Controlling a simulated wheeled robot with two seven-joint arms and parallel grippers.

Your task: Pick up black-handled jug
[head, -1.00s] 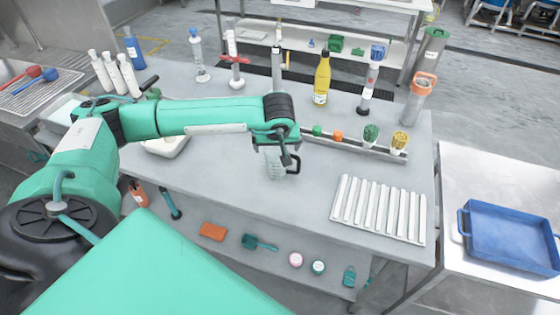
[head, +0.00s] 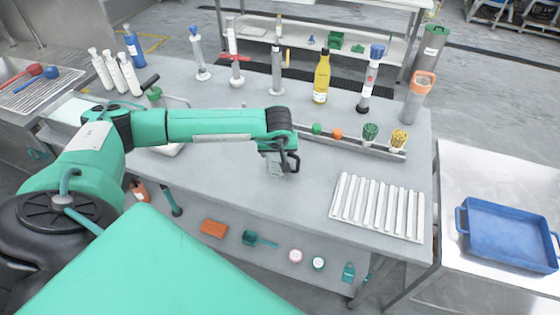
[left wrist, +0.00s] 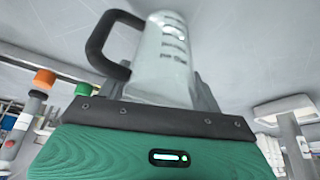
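The jug is clear, with dark markings and a black handle. In the head view the jug (head: 275,166) is over the middle of the grey table, partly hidden by my left gripper (head: 279,150), with its handle on the right. In the left wrist view the jug (left wrist: 167,55) fills the space between the dark fingers of my left gripper (left wrist: 160,92), and its handle is on the left. The fingers are close to both sides of the jug. Whether they press on it cannot be made out. My right gripper is not in view.
A yellow bottle (head: 321,78) and several tall cylinders stand at the back of the table. A long rack (head: 350,144) with small coloured items lies right of the jug. A white ribbed tray (head: 378,207) is at the front right. The front middle of the table is clear.

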